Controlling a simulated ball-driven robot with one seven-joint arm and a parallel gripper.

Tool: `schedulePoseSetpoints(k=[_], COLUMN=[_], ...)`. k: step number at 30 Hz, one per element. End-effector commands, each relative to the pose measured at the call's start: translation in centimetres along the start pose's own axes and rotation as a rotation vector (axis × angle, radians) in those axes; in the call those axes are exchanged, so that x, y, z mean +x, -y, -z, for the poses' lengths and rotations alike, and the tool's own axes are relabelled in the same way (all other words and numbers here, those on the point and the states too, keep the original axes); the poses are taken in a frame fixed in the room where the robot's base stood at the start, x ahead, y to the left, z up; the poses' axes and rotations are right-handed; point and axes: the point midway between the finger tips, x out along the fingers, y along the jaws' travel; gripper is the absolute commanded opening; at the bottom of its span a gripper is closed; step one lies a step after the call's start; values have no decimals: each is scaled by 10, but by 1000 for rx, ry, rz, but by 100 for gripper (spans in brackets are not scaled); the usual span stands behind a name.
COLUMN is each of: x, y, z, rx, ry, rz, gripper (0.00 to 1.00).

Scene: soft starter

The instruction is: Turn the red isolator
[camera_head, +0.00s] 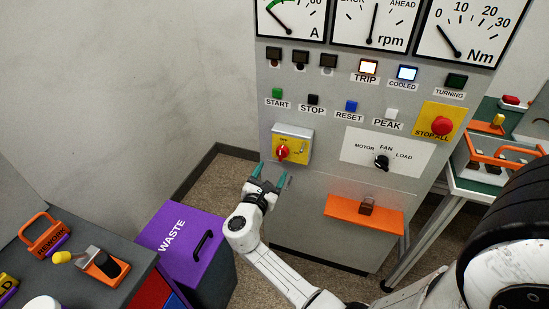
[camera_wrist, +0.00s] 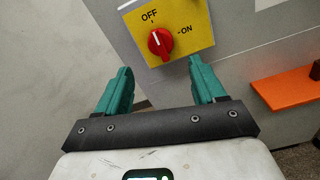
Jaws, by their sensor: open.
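The red isolator knob (camera_head: 282,153) sits on a yellow plate (camera_head: 292,143) at the lower left of the grey cabinet's front. In the wrist view the red knob (camera_wrist: 160,42) is ahead of the fingers, and its white pointer line aims up toward OFF, with ON marked at its right. My gripper (camera_head: 270,175) is open and empty, just below and in front of the knob. In the wrist view its teal fingertips (camera_wrist: 164,80) are spread to either side below the knob, apart from it.
An orange shelf (camera_head: 365,213) juts out to the right of my gripper. A purple WASTE bin (camera_head: 188,243) stands at lower left. A red STOP ALL button (camera_head: 442,126) and a black FAN selector (camera_head: 382,163) are on the same cabinet (camera_head: 330,130), right of the isolator.

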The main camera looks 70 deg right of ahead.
Motion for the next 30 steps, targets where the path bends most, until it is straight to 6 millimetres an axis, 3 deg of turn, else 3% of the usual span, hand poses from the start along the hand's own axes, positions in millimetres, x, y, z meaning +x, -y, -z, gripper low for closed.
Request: schedulePoseSetpoints(k=[6,13,26,30], x=[43,72,82,81], y=[1,0,0,0], z=[-1,-1,0,0], rx=[2,3,3,3], ry=[2,1,-1,-1], rz=[5,2,0,0], gripper=[69,69,69,57])
